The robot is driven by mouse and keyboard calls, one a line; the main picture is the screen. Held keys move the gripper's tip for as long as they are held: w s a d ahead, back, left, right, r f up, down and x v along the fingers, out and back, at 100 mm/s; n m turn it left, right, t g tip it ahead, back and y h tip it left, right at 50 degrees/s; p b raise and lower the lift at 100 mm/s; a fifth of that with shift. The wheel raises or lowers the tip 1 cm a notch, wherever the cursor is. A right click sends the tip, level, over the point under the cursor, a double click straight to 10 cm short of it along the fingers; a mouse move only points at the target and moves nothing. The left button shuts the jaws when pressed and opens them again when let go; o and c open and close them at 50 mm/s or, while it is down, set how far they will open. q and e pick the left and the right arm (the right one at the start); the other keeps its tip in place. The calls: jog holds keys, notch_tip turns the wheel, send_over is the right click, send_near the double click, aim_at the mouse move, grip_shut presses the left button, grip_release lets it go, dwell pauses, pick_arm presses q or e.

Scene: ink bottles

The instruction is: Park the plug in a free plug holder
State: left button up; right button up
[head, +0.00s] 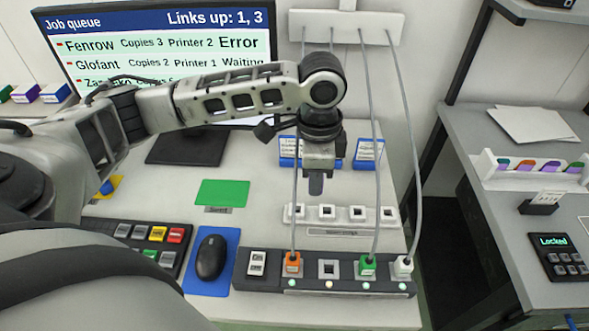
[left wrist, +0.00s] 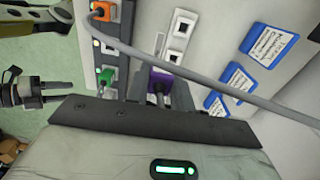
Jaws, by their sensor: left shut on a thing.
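The plug is hidden in the head view. The white plug holder row (head: 340,225) has several square holders, and those that show are empty. It also shows in the left wrist view (left wrist: 168,42), beyond the plug. Whether the plug touches it, I cannot tell. My right gripper (left wrist: 58,92) shows small at the left of the wrist view, its fingers apart and empty.
The dark socket strip (head: 342,284) holds an orange plug (head: 292,263), a green plug (head: 367,266) and a white plug (head: 403,267). One empty socket (head: 328,269) sits between orange and green. Grey cables (head: 409,140) hang from a wall panel (head: 346,27) around my gripper.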

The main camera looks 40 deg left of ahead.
pick_arm(q)
jog(key=a+f+m, duration=0.1)
jog(key=f+m, duration=0.1)
jog(key=m, duration=0.4)
jog(key=w+a+f+m+b, duration=0.1)
jog(key=a+f+m, duration=0.1)
jog(key=m, duration=0.4)
jog(key=a+f+m, duration=0.2)
jog(key=f+m, duration=0.2)
jog(key=m, duration=0.2)
jog(key=shift+w+f, duration=0.15)
jog(key=shift+w, duration=0.05)
jog(key=shift+f+b, duration=0.7)
jog(key=shift+b, duration=0.45)
jog(key=shift+f+p, duration=0.2)
jog(key=shift+p, duration=0.1)
jog(key=shift+f, duration=0.15)
pick_arm(e)
jog(key=shift+w+a+f, duration=0.25)
jog(key=shift+w+f, duration=0.05)
jog(key=shift+s+d+f, duration=0.1)
jog(key=shift+f, duration=0.2)
